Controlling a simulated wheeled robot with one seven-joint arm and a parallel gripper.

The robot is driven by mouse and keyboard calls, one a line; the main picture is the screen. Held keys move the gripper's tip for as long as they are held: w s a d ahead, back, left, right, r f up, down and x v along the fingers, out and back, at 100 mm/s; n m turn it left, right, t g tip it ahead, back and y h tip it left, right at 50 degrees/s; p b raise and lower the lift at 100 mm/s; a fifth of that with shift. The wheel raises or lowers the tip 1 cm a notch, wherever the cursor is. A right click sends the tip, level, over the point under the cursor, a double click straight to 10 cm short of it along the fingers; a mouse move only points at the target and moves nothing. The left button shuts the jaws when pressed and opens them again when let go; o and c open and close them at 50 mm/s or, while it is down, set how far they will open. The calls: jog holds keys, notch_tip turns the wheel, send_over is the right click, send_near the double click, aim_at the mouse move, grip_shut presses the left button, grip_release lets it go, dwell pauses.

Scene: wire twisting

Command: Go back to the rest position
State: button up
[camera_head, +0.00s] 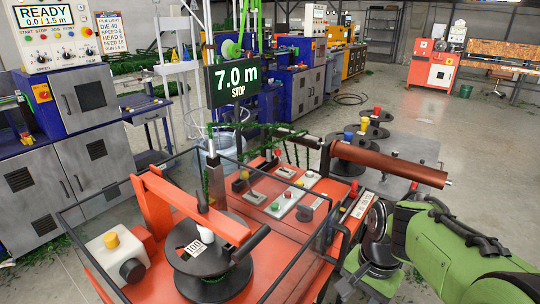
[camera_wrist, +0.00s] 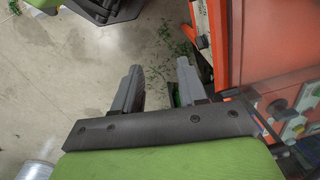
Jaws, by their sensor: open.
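My gripper (camera_wrist: 160,80) shows in the wrist view with its two grey fingers spread apart and nothing between them. It points down past the edge of the orange machine (camera_wrist: 280,45), over the concrete floor. In the head view my green arm is at the lower right, and the fingertips are not clearly visible there. The orange twisting machine (camera_head: 310,222) fills the middle of the head view. A black reel (camera_head: 213,283) with a white tag sits on it. A display (camera_head: 234,78) above it reads 7.0 m STOP.
Glass guards with dark frames stand around the machine's front. A brown roller (camera_head: 388,163) sticks out to the right above my arm's side. A control panel (camera_head: 293,202) with buttons is on the machine top. Green scraps (camera_wrist: 180,48) lie on the floor. Open floor (camera_head: 480,150) lies to the right.

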jog(key=s+a+r+n+t, duration=0.1)
jog(key=s+r+n+t, duration=0.25)
jog(key=s, duration=0.35)
jog(key=s+a+r+n+t, duration=0.2)
jog(key=s+r+n, duration=0.25)
jog(key=s, duration=0.25)
notch_tip(320, 180, up, 12)
jog(key=p, duration=1.3)
jog(key=shift+w+d+n+h, duration=0.15)
jog(key=shift+d+n+h, duration=0.15)
jog(key=shift+h, duration=0.1)
